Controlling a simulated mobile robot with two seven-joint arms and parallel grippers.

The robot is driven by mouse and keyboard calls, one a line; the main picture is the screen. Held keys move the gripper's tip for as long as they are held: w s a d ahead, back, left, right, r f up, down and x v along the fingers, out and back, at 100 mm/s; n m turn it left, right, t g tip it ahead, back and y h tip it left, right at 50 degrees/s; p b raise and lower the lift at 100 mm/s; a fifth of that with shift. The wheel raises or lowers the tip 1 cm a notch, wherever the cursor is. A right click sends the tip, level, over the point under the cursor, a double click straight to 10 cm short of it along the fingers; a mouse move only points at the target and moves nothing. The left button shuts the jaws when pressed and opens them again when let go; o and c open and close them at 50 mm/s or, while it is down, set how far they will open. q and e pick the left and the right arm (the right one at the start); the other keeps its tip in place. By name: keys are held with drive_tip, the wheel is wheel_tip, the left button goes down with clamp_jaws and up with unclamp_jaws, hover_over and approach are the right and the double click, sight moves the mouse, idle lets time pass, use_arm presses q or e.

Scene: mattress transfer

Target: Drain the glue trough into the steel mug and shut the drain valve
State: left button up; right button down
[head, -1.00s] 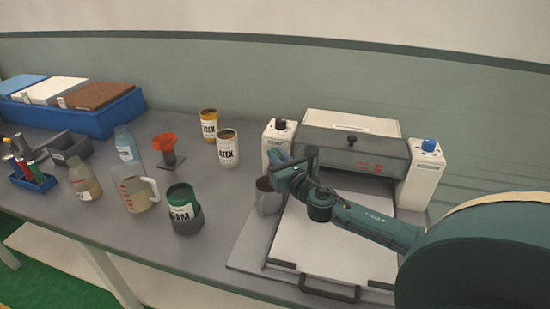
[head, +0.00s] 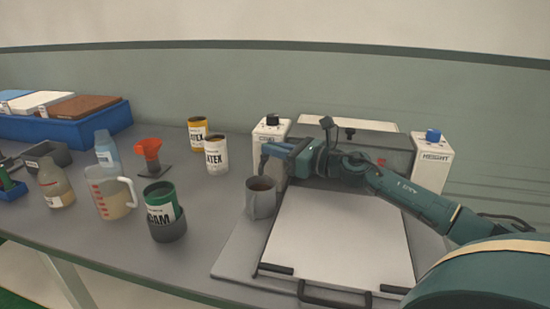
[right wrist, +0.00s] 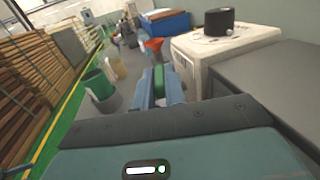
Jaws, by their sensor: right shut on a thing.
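The steel mug (head: 261,203) stands upright on the base plate, at the left front of the coating machine. Its inside looks dark and I cannot tell what it holds. The machine's grey housing (head: 400,155) stands behind the white plate, where the trough would be; no glue can be made out. My right gripper (head: 268,154) is above and behind the mug, beside the left white control box (head: 271,133). In the right wrist view it is shut on a green handle (right wrist: 158,78), seemingly the drain valve's. The valve body and outlet are hidden. My left gripper is out of view.
A green can (head: 162,206), a measuring jug (head: 112,198), a bottle (head: 57,187), an orange funnel (head: 148,150) and latex cans (head: 216,156) stand left of the machine. The white plate (head: 340,235) has a black front handle.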

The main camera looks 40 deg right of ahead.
idle(0.3)
drive_tip(key=c, duration=1.5)
unclamp_jaws()
drive_tip(key=shift+o, duration=0.2)
drive_tip(key=b+v, duration=0.1)
drive_tip(key=v, duration=1.2)
drive_tip(key=shift+d, duration=0.1)
